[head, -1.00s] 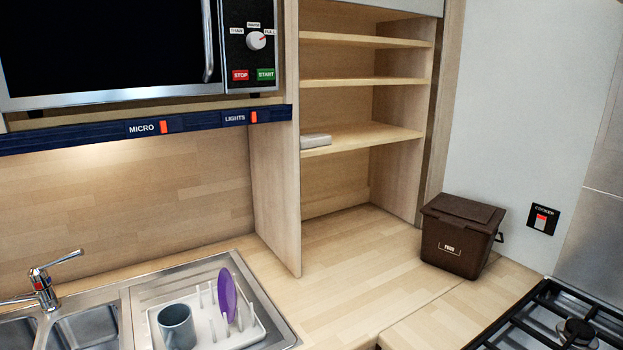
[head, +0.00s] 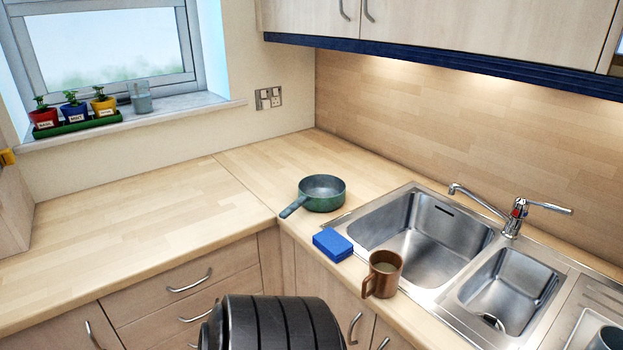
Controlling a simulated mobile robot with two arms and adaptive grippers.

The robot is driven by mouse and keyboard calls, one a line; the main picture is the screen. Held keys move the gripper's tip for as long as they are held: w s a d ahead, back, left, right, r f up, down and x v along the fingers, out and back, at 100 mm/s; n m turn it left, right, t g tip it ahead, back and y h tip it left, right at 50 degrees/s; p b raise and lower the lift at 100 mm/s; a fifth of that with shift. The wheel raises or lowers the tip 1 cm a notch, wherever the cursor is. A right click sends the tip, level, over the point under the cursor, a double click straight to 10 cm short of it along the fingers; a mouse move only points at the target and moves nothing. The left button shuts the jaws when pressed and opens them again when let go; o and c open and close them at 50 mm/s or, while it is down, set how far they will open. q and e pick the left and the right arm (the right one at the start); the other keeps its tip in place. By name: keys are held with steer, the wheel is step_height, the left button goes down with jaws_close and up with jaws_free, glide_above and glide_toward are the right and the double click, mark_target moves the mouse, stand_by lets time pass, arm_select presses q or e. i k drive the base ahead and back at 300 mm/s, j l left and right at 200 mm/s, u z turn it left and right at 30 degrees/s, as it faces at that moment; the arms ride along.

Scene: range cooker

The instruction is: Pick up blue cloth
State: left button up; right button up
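A small blue folded cloth or sponge-like block (head: 332,245) lies on the wooden worktop at the front left corner of the sink. It is fully visible. A brown mug (head: 384,273) stands close to its right, and a green saucepan (head: 322,193) is behind it. A black ribbed part of my own arm rises at the bottom middle, in front of the cupboards. No fingertips of either gripper are in view.
The steel sink (head: 420,245) with two bowls and a tap (head: 512,215) lies right of the blue block. The left worktop (head: 130,225) is clear. Potted herbs (head: 74,110) and a glass (head: 140,97) stand on the windowsill.

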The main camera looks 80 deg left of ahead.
mark_target(332, 244)
steer(key=u, duration=2.3)
